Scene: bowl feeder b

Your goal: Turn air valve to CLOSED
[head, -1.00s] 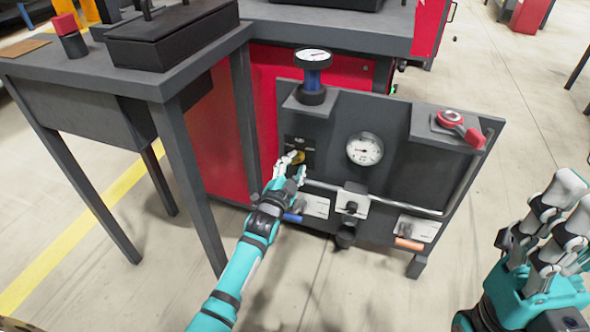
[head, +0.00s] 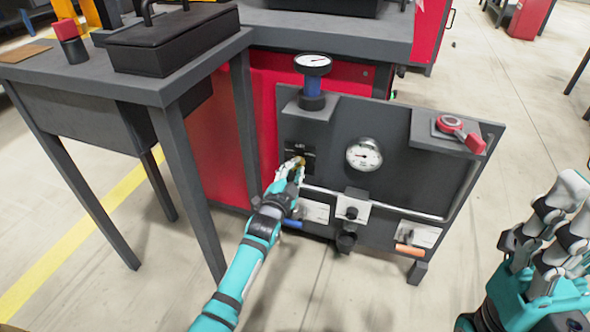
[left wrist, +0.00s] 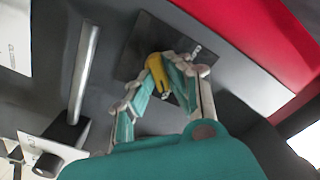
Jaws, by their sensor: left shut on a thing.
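The air valve is a small yellow handle (head: 301,161) on a dark plate at the left of the grey panel (head: 400,170). My left gripper (head: 291,169) reaches it from below and is shut on it. In the left wrist view the yellow handle (left wrist: 156,68) sits between the fingertips of the left gripper (left wrist: 165,78), tilted against the dark plate (left wrist: 145,40). The fingers hide part of the handle, and the plate's lettering is too small to read. My right gripper (head: 550,225) is at the right edge, away from the panel; its fingers point up.
The panel also carries a round gauge (head: 363,155), a top gauge on a blue stem (head: 313,66), a red lever (head: 461,132), a metal pipe (head: 385,208), a blue handle (head: 292,224) and an orange handle (head: 410,250). A grey table (head: 180,75) stands close on the left.

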